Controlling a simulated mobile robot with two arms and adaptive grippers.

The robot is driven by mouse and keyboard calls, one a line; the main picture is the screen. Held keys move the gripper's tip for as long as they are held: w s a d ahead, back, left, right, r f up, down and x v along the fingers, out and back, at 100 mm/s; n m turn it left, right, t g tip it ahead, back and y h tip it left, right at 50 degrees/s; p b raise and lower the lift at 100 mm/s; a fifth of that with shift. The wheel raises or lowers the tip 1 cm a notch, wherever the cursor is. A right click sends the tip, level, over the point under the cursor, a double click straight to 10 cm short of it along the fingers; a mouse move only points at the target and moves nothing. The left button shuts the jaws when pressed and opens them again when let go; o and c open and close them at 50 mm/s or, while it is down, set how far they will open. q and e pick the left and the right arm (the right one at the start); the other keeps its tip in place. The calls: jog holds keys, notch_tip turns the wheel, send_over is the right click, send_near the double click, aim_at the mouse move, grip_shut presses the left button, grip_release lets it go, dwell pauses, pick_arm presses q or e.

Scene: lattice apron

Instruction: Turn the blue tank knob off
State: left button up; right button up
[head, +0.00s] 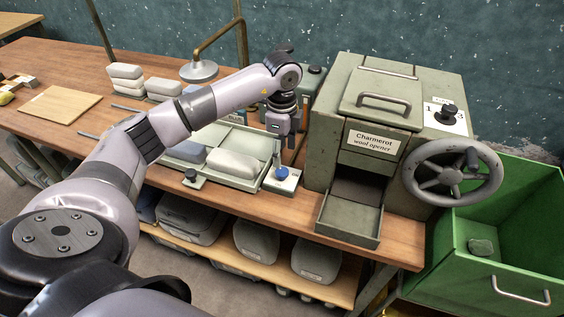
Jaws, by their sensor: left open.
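The blue knob (281,172) sits on a small pale plate at the right end of the grey-green tray on the wooden bench. My left arm reaches in from the left, and my left gripper (282,140) points down a little above and behind the knob in the head view. A gap shows between gripper and knob, and they look apart. The left gripper is open, though its fingers are small and partly hidden by the wrist. Markings beside the knob are too small to read. My right gripper is not in view.
The Charmerot wool opener (346,119), with a handwheel (452,173) and black dial (447,113), stands to the right. The tray (232,181) holds wrapped bundles. A lamp (198,71) stands behind my arm. A green bin (519,208) is at far right.

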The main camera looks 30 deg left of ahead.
pick_arm(q)
notch_tip(320, 180, up, 5)
dwell(0.8)
